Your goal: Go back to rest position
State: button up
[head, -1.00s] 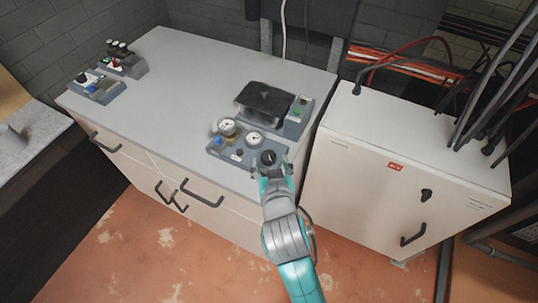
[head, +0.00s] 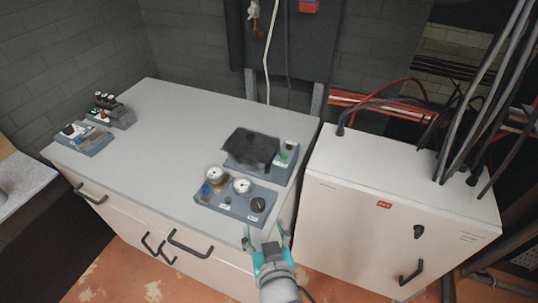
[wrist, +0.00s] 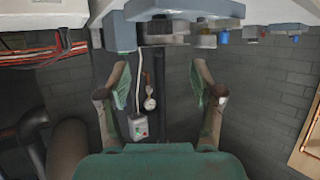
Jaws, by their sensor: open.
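My gripper (head: 266,240) is in front of the near edge of the white cabinet (head: 195,120), just below the panel with two gauges (head: 235,200). It is open and empty. In the wrist view my gripper (wrist: 165,90) shows two greenish fingers spread apart with nothing between them. The gauge panel's black knob (head: 257,205) stands clear of the fingers. The underside of a grey-blue panel (wrist: 185,10) shows at the top of the wrist view.
A panel with a black box (head: 252,147) sits behind the gauges. Two small control panels (head: 83,138) are at the cabinet's left. A white electrical cabinet (head: 395,205) with cables stands at the right. Drawer handles (head: 190,243) jut from the front.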

jog(key=s+d+f, duration=1)
jog(key=s+d, duration=0.2)
jog(key=d, duration=0.2)
jog(key=s+d+r+m+t+h, duration=0.1)
jog(key=s+d, duration=0.2)
jog(key=s, duration=0.5)
jog(key=s+d+r+m+h, duration=0.1)
jog(key=s+d, duration=0.3)
jog(key=s, duration=0.5)
jog(key=shift+s+m+t+h, duration=0.25)
jog(key=shift+m+t+h, duration=0.15)
jog(key=shift+h, duration=0.2)
dwell(1.5)
